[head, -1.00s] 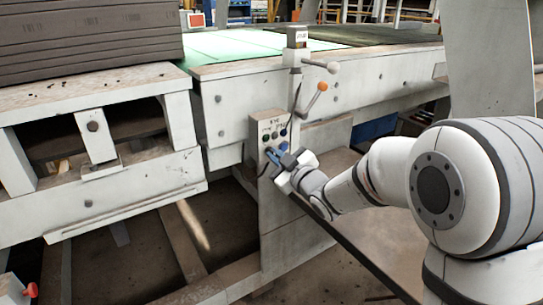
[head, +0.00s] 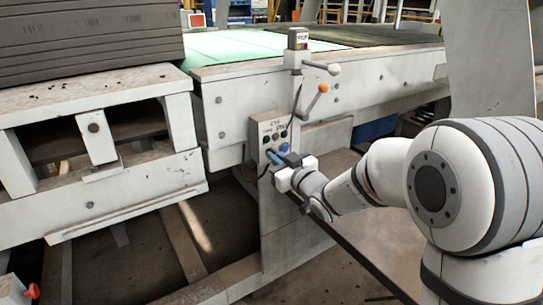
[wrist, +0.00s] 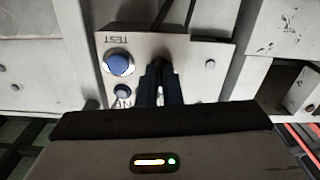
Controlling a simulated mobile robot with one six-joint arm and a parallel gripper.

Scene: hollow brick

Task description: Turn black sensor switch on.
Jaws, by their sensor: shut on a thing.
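The pale control panel (head: 267,129) stands on a post at the side of the machine, with small round controls on its face. My gripper (head: 279,157) is at the lower part of the panel. In the wrist view its dark blue fingers (wrist: 159,70) are close together against the panel, shut on what appears to be the black sensor switch. The fingers mostly hide it.
A stack of grey slabs (head: 90,38) stands on the left frame. A long dark-edged beam (head: 352,249) runs below my arm.

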